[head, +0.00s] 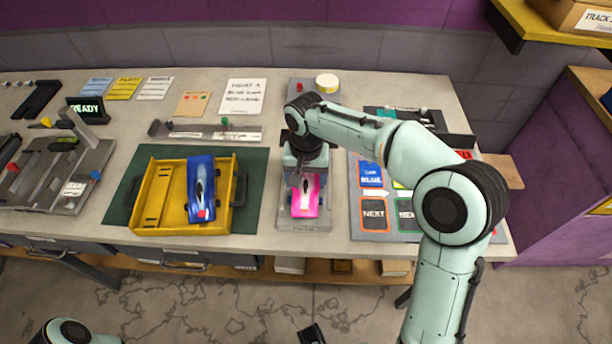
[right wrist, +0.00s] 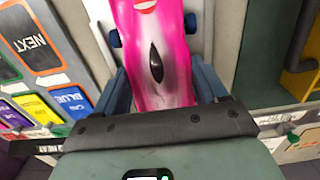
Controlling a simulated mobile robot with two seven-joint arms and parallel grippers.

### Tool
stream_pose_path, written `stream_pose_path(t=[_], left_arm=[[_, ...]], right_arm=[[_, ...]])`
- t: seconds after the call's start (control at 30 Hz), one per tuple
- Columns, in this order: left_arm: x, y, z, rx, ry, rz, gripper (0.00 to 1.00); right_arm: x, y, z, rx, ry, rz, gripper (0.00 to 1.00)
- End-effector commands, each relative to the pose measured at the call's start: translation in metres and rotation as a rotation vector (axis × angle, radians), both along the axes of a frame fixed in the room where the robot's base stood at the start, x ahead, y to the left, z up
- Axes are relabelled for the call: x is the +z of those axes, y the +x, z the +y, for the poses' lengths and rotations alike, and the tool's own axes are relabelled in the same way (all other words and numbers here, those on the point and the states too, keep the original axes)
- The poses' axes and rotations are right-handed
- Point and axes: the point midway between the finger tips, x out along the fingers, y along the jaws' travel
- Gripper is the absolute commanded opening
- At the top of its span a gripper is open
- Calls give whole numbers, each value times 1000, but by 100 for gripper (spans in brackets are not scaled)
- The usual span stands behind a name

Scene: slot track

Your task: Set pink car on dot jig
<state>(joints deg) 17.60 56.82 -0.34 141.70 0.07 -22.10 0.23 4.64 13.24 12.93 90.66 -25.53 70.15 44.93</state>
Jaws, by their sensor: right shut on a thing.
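The pink car (head: 305,201) has a white-and-pink body and a dark cockpit slot. It is over the front part of a long grey plate (head: 287,222), which appears to be the dot jig. I cannot tell whether the car touches the plate. My right gripper (head: 304,180) is shut on the car from above, covering its rear part. In the right wrist view, the pink car (right wrist: 155,45) lies between the blue-grey fingers of my right gripper (right wrist: 161,80). The plate's dots are not visible.
A yellow tray (head: 147,222) on a green mat (head: 252,200) holds a blue car (head: 201,190). A board with coloured cards (head: 373,213) lies right of the plate. A grey fixture (head: 62,165) and a READY display (head: 86,109) stand at left.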

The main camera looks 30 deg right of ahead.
Motion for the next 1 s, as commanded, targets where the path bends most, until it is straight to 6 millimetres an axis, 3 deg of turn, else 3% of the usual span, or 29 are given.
stream_pose_path(t=[0.07, 0.1, 0.17, 0.57, 1.0], left_arm=[[-2, -1, 0, 0, 0, 1, 80], [-1, 0, 0, 0, 0, 0, 80], [-1, 0, 0, 0, 0, 0, 80], [4, 1, 0, 0, 0, -1, 80], [23, 7, 0, 0, 0, -9, 80]], right_arm=[[-3, 0, 0, 1, 0, 0, 36], [-3, 0, 0, 1, 0, 0, 82], [-2, 0, 0, 1, 0, 0, 98], [7, 0, 0, 0, -1, -1, 98], [97, 1, 1, 0, 1, -4, 98]])
